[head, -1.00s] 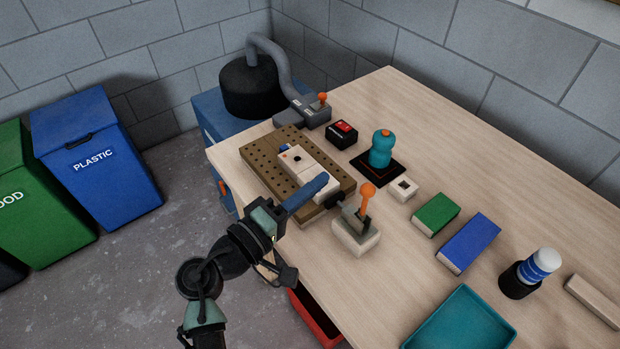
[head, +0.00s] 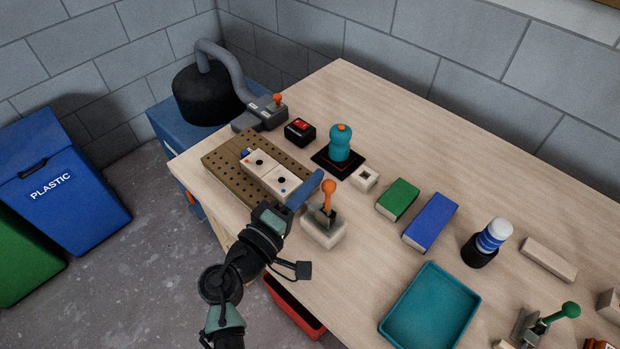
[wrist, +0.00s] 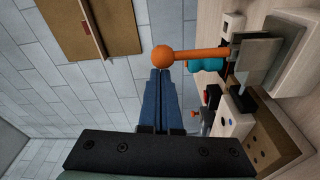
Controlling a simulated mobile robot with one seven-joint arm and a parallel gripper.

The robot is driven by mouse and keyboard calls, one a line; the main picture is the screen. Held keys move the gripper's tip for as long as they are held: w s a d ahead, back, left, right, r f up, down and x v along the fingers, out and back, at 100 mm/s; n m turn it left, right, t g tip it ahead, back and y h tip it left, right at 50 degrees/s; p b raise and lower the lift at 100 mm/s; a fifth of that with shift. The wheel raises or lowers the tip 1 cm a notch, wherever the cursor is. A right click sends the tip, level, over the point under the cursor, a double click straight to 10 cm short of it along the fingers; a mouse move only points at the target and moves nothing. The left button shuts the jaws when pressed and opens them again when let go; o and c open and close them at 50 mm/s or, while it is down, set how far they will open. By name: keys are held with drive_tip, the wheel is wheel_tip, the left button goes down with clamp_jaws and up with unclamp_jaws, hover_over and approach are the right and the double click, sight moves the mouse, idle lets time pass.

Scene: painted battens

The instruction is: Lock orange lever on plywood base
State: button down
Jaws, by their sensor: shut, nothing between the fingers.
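The orange lever (head: 328,197) with a round knob stands roughly upright on a metal plate on its pale plywood base (head: 322,234), near the table's front edge. In the wrist view the orange knob (wrist: 163,57) is at the fingertips, with its arm running right to the metal plate (wrist: 257,62). My gripper (head: 318,175) has its blue fingers shut and empty, just left of and behind the knob in the head view. In the wrist view the fingertips (wrist: 160,71) appear very close to the knob; I cannot tell whether they touch.
A teal tray (head: 432,312) is front right. A green lever (head: 545,320) stands beyond.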

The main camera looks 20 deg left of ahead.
drive_tip(key=shift+s+d+m+b, duration=0.1)
drive_tip(key=shift+d+m+b, duration=0.25)
drive_tip(key=shift+b, duration=0.3)
drive_tip(key=shift+d+m+b, duration=0.1)
drive_tip(key=shift+m+b, duration=0.15)
drive_tip(key=shift+b, duration=0.2)
drive_tip(key=s+d+f+m+h+b, duration=0.2)
drive_tip(key=d+m+b, duration=0.5)
drive_tip(key=b, duration=1.2)
drive_tip(key=m, duration=0.4)
drive_tip(key=shift+s+d+t+b, duration=0.2)
drive_tip(key=shift+s+t+b, duration=0.15)
drive_tip(key=shift+s+t, duration=0.05)
drive_tip(key=shift+f, duration=0.1)
